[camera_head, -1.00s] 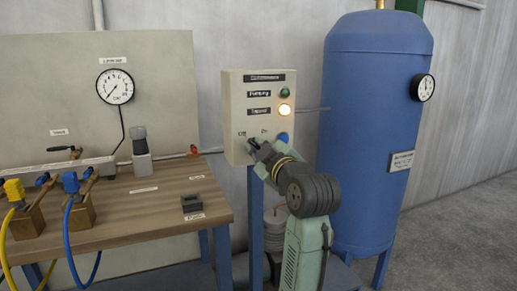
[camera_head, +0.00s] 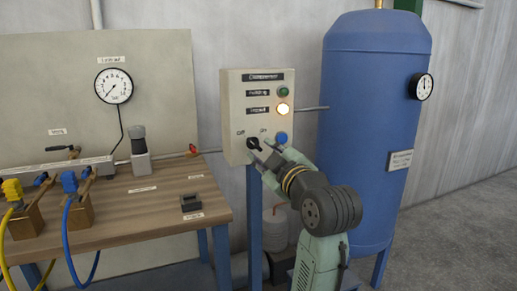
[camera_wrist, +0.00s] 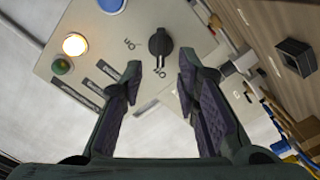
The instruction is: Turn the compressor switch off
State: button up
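The compressor switch is a black rotary knob (camera_head: 254,143) low on the beige control box (camera_head: 234,105). It also shows in the wrist view (camera_wrist: 160,42), with its handle pointing towards the label that reads like "Off". The "On" label is on its other side. My gripper (camera_head: 263,149) is just below and right of the knob in the head view. In the wrist view my gripper (camera_wrist: 160,60) is open, its fingers apart with the knob beyond the tips and nothing held. The amber lamp (camera_head: 283,109) is lit and the green lamp (camera_head: 283,92) looks unlit.
A blue button (camera_head: 282,137) sits right of the knob. A blue tank (camera_head: 375,110) stands right of the box. The wooden bench (camera_head: 130,215) with valves and hoses is at left. Bare floor (camera_head: 460,230) lies at right.

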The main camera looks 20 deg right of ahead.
jog(key=s, duration=0.7)
jog(key=shift+d, duration=0.1)
